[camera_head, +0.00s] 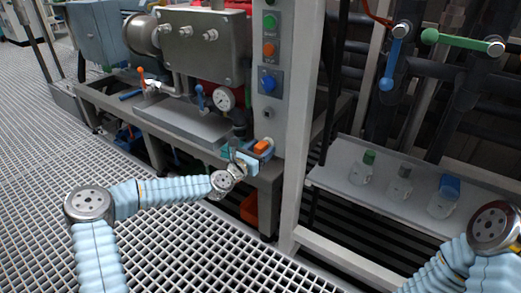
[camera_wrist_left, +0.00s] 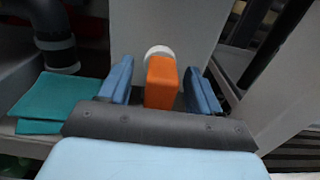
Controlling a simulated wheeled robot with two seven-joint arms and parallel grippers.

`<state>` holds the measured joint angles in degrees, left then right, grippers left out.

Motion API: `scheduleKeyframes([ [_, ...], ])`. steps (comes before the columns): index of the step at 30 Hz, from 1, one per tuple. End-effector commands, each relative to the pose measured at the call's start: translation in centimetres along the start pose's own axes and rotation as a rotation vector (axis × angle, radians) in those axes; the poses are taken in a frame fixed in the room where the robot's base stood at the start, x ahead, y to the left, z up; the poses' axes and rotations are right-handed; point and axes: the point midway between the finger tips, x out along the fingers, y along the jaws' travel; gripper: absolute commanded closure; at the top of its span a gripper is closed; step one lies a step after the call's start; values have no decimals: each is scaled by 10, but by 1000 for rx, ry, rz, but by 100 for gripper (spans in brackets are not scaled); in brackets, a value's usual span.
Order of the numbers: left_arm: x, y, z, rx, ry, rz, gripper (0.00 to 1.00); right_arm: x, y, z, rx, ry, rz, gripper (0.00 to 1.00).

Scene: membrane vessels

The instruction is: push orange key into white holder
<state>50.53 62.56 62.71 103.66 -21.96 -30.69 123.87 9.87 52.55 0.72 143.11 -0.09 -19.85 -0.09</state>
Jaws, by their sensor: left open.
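The orange key (camera_wrist_left: 161,84) is a small orange block standing between the fingers of my left gripper (camera_wrist_left: 160,88) in the left wrist view. The white holder (camera_wrist_left: 159,51) is a round white piece directly behind the key, against a pale post. The fingers are apart, with a gap showing on each side of the key. In the head view the orange key (camera_head: 262,147) shows at the foot of the post, with my left gripper (camera_head: 250,155) right beside it. The contact between key and holder is hard to see. My right gripper is outside both views; only part of the right arm shows.
A white post (camera_head: 301,110) with green, orange and blue buttons (camera_head: 269,50) rises behind the gripper. Teal cloths (camera_wrist_left: 58,99) lie left of it. A pressure gauge (camera_head: 225,98) and pipes stand on the bench. Several bottles stand on a shelf (camera_head: 340,180) at right.

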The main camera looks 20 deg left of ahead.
Motion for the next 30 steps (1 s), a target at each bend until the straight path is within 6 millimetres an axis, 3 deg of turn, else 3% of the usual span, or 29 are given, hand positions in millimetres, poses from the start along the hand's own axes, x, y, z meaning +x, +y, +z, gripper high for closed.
scheduleKeyframes([
  [7,-13,1,0,-1,2,0,37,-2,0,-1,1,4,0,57],
  [21,-113,1,1,-1,1,2,37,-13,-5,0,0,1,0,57],
  [30,-138,0,0,0,0,0,37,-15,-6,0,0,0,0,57],
])
